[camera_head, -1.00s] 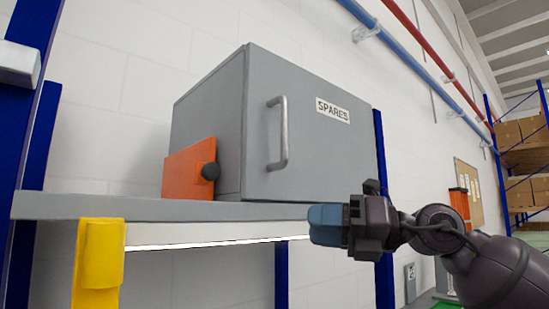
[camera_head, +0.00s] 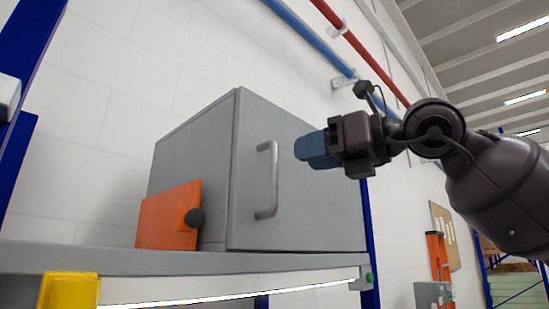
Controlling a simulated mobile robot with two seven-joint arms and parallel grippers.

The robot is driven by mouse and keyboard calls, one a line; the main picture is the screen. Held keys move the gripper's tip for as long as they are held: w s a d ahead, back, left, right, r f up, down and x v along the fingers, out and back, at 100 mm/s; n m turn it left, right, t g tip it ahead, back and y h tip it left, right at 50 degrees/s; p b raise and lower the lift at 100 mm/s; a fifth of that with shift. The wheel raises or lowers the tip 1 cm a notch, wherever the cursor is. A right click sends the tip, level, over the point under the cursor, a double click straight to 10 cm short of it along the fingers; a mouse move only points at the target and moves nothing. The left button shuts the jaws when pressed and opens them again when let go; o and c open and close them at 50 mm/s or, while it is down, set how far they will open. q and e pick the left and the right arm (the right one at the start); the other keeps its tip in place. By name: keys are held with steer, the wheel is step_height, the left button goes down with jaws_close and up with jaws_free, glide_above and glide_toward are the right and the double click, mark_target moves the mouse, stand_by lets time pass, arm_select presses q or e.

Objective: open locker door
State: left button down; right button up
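The grey locker (camera_head: 195,160) stands on a grey shelf (camera_head: 60,257). Its door (camera_head: 310,205) faces right and looks shut. A vertical metal bar handle (camera_head: 268,180) sits near the door's left edge. My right gripper (camera_head: 302,150) is in front of the door, to the right of the handle's upper part, with its blue fingertips pointing left towards the handle. A gap shows between fingertips and handle. The fingers are seen side-on and overlap, so their opening cannot be told. The gripper covers the SPARES label. My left gripper is not in view.
Blue rack posts (camera_head: 370,240) flank the shelf. Blue and red pipes run along the wall.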

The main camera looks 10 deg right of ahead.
mark_target(275, 208)
steer(key=shift+p+x, duration=0.8)
steer(key=shift+x, duration=2.9)
steer(key=shift+f, duration=0.1)
jaws_close()
